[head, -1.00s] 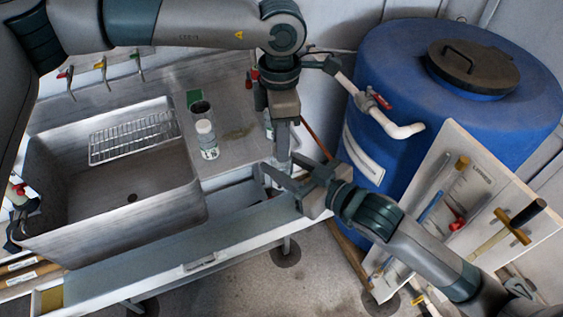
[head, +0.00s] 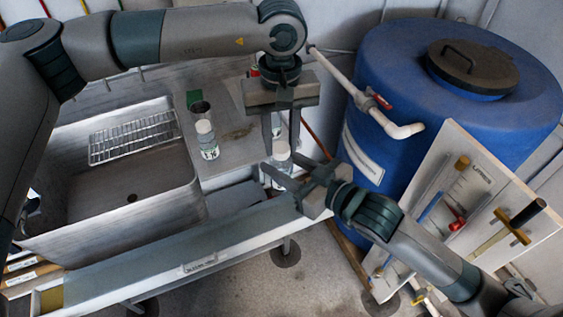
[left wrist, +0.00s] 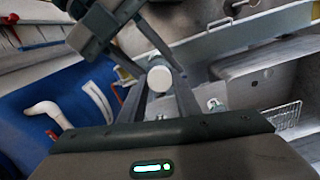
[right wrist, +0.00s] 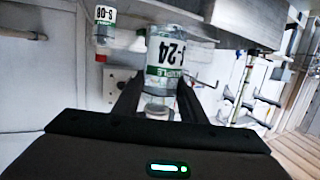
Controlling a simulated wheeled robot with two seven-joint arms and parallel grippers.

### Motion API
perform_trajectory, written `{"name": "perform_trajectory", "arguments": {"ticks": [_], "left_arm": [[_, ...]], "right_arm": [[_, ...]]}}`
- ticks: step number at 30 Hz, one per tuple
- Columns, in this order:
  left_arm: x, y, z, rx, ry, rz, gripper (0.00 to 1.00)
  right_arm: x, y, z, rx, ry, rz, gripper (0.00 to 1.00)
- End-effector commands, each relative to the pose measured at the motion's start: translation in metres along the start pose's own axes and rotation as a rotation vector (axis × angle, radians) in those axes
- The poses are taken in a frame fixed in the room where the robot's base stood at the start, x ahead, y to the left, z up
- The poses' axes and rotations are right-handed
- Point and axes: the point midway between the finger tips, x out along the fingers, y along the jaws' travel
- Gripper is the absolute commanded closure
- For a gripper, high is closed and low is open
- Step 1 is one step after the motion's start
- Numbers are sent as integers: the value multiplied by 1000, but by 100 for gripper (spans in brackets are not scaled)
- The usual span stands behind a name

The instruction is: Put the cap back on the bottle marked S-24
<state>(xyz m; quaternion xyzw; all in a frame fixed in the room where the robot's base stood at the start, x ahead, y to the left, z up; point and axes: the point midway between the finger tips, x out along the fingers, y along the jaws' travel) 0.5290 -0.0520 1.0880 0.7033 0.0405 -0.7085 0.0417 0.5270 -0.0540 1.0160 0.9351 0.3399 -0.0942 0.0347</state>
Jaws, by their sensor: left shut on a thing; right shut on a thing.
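The bottle marked S-24 (right wrist: 168,55) is between the fingers of my right gripper (right wrist: 157,108). In the head view the bottle (head: 281,158) is upright in front of the bench. My left gripper (head: 280,145) points down from above, with its fingers on either side of the bottle's top. In the left wrist view its fingers are shut on the round white cap (left wrist: 159,79), directly over the bottle. Whether the cap is seated on the neck is hidden. My right gripper (head: 276,172) reaches in from the right.
A bottle marked S-08 (right wrist: 104,17) with a red cap is behind. A blue barrel (head: 400,110) with a white pipe and a tool board (head: 480,170) stand at right.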

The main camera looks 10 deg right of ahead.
Motion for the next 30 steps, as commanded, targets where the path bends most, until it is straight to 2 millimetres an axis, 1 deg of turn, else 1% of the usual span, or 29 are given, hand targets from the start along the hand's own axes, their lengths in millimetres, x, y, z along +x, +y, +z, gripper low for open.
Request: {"name": "perform_trajectory", "arguments": {"ticks": [1, 3, 7, 8, 9, 10, 22, 26, 30], "left_arm": [[0, 0, -1, 60, 2, 1, 97], [0, 1, -1, 127, 3, 1, 97], [0, 1, -1, 119, 3, 1, 97], [0, 1, -1, 119, 3, 2, 66], [0, 1, -1, 118, 3, 2, 56], [0, 1, -1, 118, 3, 2, 49], [-3, 1, 0, 117, 1, 1, 49], [-11, 1, 0, 117, 2, 2, 49], [-28, 1, -1, 117, 3, 2, 49]], "right_arm": [[0, -2, 0, 0, 2, -3, 100], [0, -2, -1, 0, 2, -4, 100], [0, -2, 0, 0, 2, -4, 100], [0, -2, -1, 0, 2, -4, 100], [0, -2, -1, 0, 2, -4, 100], [0, -2, -1, 0, 2, -4, 100], [0, -1, -1, 0, 2, -2, 100], [0, -1, -1, 0, 2, -1, 100], [0, -1, -1, 0, 2, -1, 100]]}}
